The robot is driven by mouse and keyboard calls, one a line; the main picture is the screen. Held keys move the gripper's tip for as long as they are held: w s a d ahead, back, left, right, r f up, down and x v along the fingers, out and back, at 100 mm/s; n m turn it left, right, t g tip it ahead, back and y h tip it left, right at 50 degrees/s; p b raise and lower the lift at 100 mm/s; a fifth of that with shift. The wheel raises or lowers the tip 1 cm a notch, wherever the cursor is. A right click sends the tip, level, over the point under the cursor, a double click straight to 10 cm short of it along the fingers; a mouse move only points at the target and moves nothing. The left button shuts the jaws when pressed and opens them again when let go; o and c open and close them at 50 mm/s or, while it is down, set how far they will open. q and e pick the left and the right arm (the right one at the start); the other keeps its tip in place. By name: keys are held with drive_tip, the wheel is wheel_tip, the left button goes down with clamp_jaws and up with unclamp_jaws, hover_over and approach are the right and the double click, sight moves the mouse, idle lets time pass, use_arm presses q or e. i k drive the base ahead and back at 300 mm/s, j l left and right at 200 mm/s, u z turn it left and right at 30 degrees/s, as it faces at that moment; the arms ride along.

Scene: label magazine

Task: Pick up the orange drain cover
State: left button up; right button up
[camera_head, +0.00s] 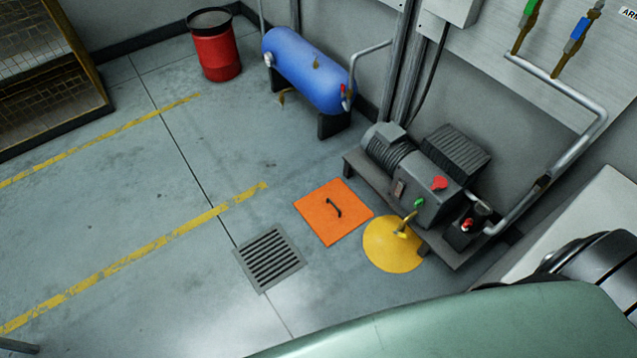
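The orange drain cover (318,219) is a flat square plate with a dark curved handle (333,207) in its middle. It lies flat on the grey floor, between a grey floor grate and a round yellow disc. Nothing covers it. Neither of my grippers is in view.
The slotted floor grate (269,258) is left of the cover. The yellow disc (392,245) is right of it, beside a grey motor unit (425,182) on a low stand. A blue tank (308,70) and red drum (216,50) stand behind. The floor at left is clear.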

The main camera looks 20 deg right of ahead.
sight(333, 211)
drive_tip(key=i+j+z, duration=0.1)
drive_tip(key=i+z, duration=0.3)
drive_tip(key=i+j+z, duration=0.25)
drive_tip(key=i+z, duration=0.15)
drive_tip(key=i, duration=0.15)
drive_tip(key=i+j+z, duration=0.45)
